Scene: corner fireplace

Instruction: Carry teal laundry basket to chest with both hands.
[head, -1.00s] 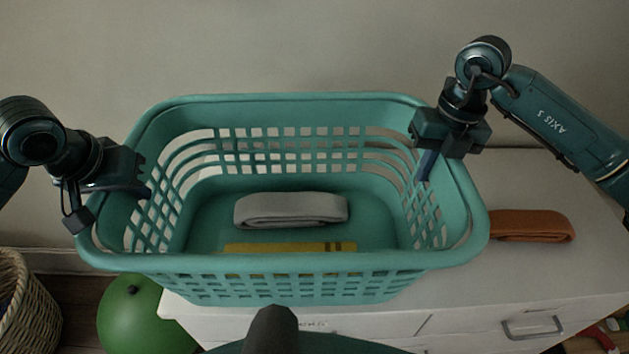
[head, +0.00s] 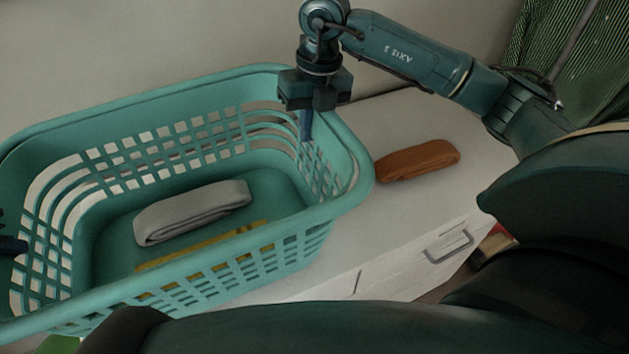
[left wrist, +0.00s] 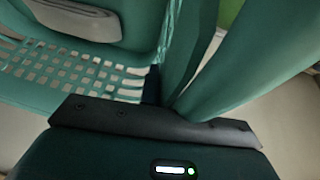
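The teal laundry basket (head: 345,165) is in the left half of the head view, over the white chest (head: 405,125). I cannot tell whether its base touches the chest top. A folded grey towel (head: 192,210) and a yellow cloth (head: 200,247) lie inside. My right gripper (head: 306,125) is shut on the basket's right rim, one finger showing inside. My left gripper (head: 12,245) is at the left picture edge, mostly cut off, with a dark finger inside the left wall. In the left wrist view the basket wall (left wrist: 85,68) runs up to that gripper, which appears shut on the rim.
A folded orange-brown towel (head: 418,160) lies on the chest top, right of the basket. The chest front has a drawer handle (head: 448,246). A wall stands behind, and a dark green striped curtain (head: 570,45) hangs at upper right. Part of something green (head: 60,344) shows at lower left.

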